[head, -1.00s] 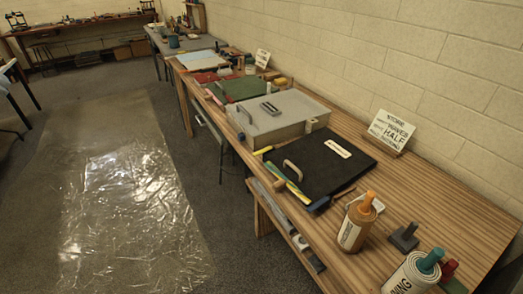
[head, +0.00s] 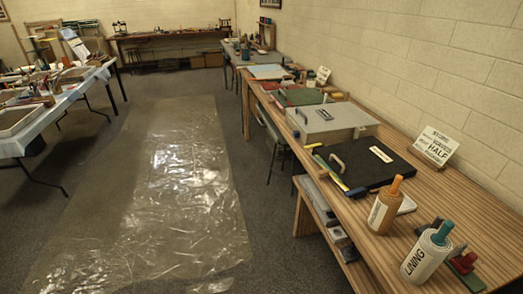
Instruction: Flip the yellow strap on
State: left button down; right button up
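A long yellow strip (head: 331,174), which may be the yellow strap, lies along the front left edge of a flat black case or board (head: 378,168) on the long wooden bench. The black case has a curved handle on its front side and a pale label on top. A shorter yellowish piece (head: 313,146) shows near its far front corner. It is too small to tell whether the strip is fastened. Neither of my grippers is in view.
The bench (head: 464,215) also holds a grey case (head: 332,122), an orange-topped roll (head: 384,207), a roll marked LINING (head: 427,254) and a sign (head: 434,146). A cluttered table (head: 92,82) stands left. Plastic sheeting (head: 165,190) covers the open floor between.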

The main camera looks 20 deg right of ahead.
aim_at(316, 145)
jog(key=z, duration=0.1)
jog(key=i, duration=1.1)
jog(key=z, duration=1.15)
jog(key=i, duration=0.5)
jog(key=z, duration=0.55)
